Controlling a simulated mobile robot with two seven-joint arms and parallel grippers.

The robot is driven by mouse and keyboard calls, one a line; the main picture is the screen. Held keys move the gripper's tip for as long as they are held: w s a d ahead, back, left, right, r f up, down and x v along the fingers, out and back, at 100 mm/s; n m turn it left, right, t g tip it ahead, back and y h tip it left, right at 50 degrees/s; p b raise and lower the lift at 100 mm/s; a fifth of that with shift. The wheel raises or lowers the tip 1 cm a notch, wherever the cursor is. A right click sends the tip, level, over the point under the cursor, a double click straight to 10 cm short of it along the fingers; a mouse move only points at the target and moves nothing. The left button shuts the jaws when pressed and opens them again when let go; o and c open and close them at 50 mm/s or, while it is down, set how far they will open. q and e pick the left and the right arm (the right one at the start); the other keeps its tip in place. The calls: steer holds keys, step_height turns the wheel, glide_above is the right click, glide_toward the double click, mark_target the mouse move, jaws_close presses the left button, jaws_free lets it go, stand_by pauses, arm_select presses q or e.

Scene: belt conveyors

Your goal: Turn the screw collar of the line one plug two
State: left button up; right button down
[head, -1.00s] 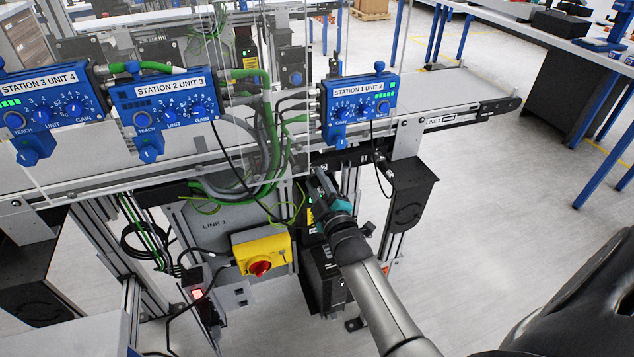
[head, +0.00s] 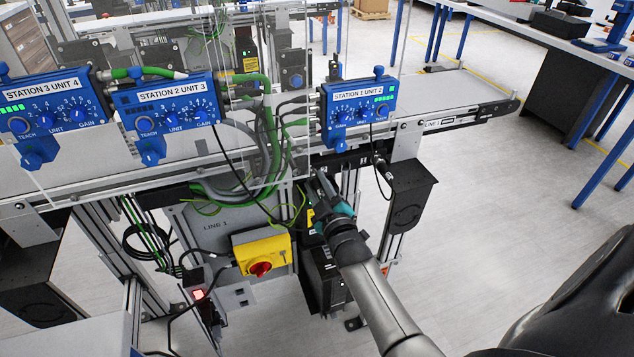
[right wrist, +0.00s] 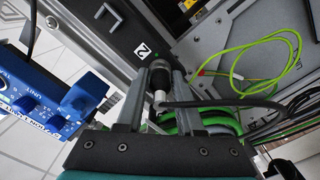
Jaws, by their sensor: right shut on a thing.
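The plug (right wrist: 160,77) is a dark round connector with a pale metal part at its near end. It sits below a dark rail carrying a "2" label (right wrist: 142,50) in the right wrist view. My right gripper (right wrist: 159,83) is shut on the plug's collar, one finger on each side. A black cable leads from the plug to the right. In the head view my right gripper (head: 320,183) reaches under the front edge of the LINE 1 conveyor; the plug is hidden there by the fingers. My left gripper is not in view.
The blue STATION 1 UNIT 2 box (head: 359,109) hangs above my right gripper. Green and grey cables (head: 268,135) hang just left of it. A yellow switch box (head: 262,253) sits lower left. A black cable plug (head: 381,160) hangs to the right.

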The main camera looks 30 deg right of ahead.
steer(key=m+p, duration=0.1)
steer(key=m, duration=0.3)
steer(key=shift+m, duration=0.3)
steer(key=m+p, duration=0.1)
steer(key=m, duration=0.9)
steer(key=shift+m, duration=0.4)
steer(key=m, duration=0.5)
steer(key=shift+b, duration=0.3)
steer(key=shift+m, duration=0.4)
steer(key=c, duration=0.5)
jaws_free()
steer(key=shift+s, duration=0.1)
